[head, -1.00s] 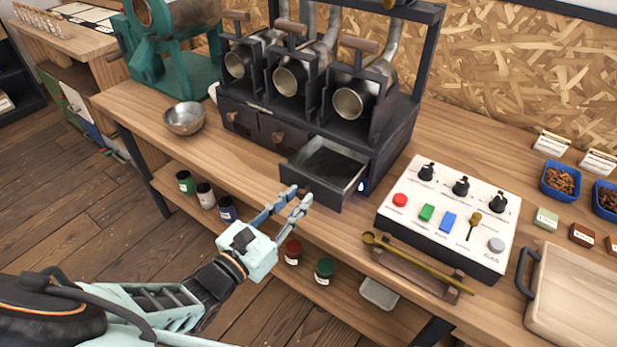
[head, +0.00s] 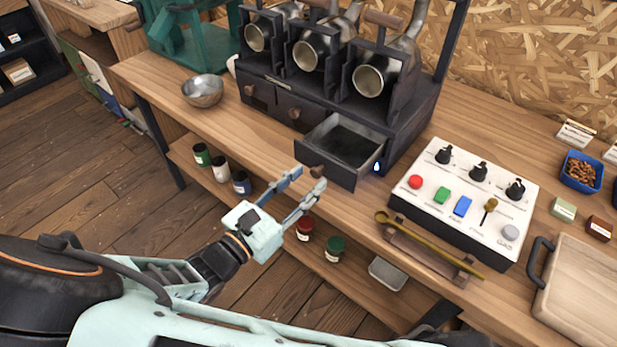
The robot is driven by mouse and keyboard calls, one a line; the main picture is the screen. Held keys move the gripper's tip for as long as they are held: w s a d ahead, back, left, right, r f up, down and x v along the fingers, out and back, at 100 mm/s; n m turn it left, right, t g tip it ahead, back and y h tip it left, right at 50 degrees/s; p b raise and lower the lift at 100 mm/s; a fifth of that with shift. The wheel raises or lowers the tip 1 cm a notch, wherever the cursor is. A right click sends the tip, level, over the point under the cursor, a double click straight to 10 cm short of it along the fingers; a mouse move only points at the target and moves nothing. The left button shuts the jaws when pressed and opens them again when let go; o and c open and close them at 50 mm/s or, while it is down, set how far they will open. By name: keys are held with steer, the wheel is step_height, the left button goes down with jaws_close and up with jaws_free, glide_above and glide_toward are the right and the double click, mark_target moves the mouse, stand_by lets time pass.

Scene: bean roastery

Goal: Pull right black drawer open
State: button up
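The right black drawer (head: 346,151) of the dark roaster unit (head: 404,125) is pulled out over the wooden bench. Its grey inside shows, and a brown knob (head: 317,172) sits on its front. My gripper (head: 300,179) is in front of the drawer's front face, with its two fingers spread apart. The knob shows between and just beyond the fingertips, and the fingers do not appear closed on it. Two other black drawers (head: 273,104) to the left are shut.
A white control panel (head: 468,205) stands right of the drawer, with a brass scoop (head: 430,245) in front of it. A metal bowl (head: 203,91) sits left of the roaster. Several jars (head: 241,182) stand on the shelf below. A wooden tray (head: 585,290) is at far right.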

steer(key=v, duration=1)
steer(key=shift+s, duration=0.15)
